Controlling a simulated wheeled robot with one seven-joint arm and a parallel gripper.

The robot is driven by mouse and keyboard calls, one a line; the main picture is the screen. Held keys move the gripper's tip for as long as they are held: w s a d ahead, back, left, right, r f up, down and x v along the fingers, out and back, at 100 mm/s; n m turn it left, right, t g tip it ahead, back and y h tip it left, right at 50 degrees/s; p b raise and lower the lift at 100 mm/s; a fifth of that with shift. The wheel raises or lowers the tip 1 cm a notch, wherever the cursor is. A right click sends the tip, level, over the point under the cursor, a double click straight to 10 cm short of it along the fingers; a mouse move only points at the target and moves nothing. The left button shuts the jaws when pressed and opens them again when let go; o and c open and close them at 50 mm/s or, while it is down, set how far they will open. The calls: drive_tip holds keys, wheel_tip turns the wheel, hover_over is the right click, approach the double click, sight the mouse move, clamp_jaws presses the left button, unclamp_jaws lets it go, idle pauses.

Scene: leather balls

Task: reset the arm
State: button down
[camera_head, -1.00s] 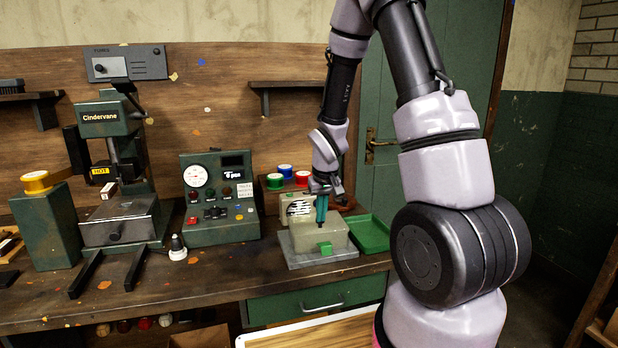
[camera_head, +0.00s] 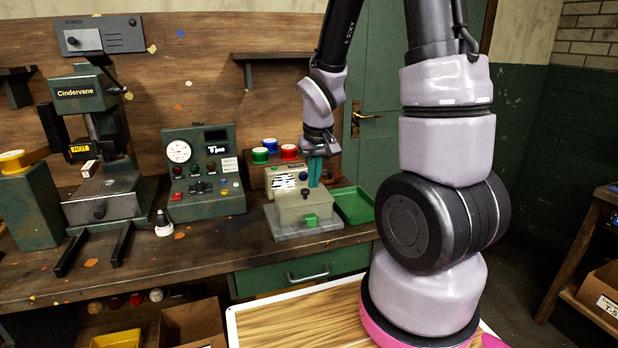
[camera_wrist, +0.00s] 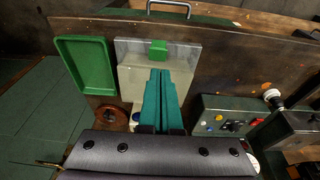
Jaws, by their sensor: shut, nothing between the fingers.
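My arm rises on the right side of the head view and bends down to the bench. My gripper (camera_head: 316,172) has teal fingers and hangs just above a pale box-shaped device (camera_head: 312,207) on a grey base plate. In the wrist view the fingers (camera_wrist: 163,85) lie side by side, shut, with nothing between them. They overlap part of the pale device (camera_wrist: 133,82) in that view. The device has a green block (camera_wrist: 158,50) at its front and a dark knob on top.
A green tray (camera_head: 354,205) lies right of the device. Left of it stand a green control box (camera_head: 205,197) and a press (camera_head: 108,200). Spools (camera_head: 270,145) sit behind. A shelf (camera_head: 270,56) is on the wall above. A low shelf unit (camera_head: 590,270) stands at far right.

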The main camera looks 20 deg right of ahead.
drive_tip(key=s+r+m+t, duration=0.1)
drive_tip(key=s+r, duration=0.3)
drive_tip(key=r, duration=0.4)
drive_tip(key=s+r+m+t+y, duration=0.1)
drive_tip(key=s+r+t, duration=0.1)
drive_tip(key=s+r, duration=0.3)
drive_tip(key=s+r+m+t+y, duration=0.1)
drive_tip(key=s+r, duration=0.3)
drive_tip(key=r, duration=0.8)
drive_tip(key=shift+s+r+m+t, duration=0.2)
drive_tip(key=shift+r+m+t, duration=0.1)
drive_tip(key=shift+m, duration=0.2)
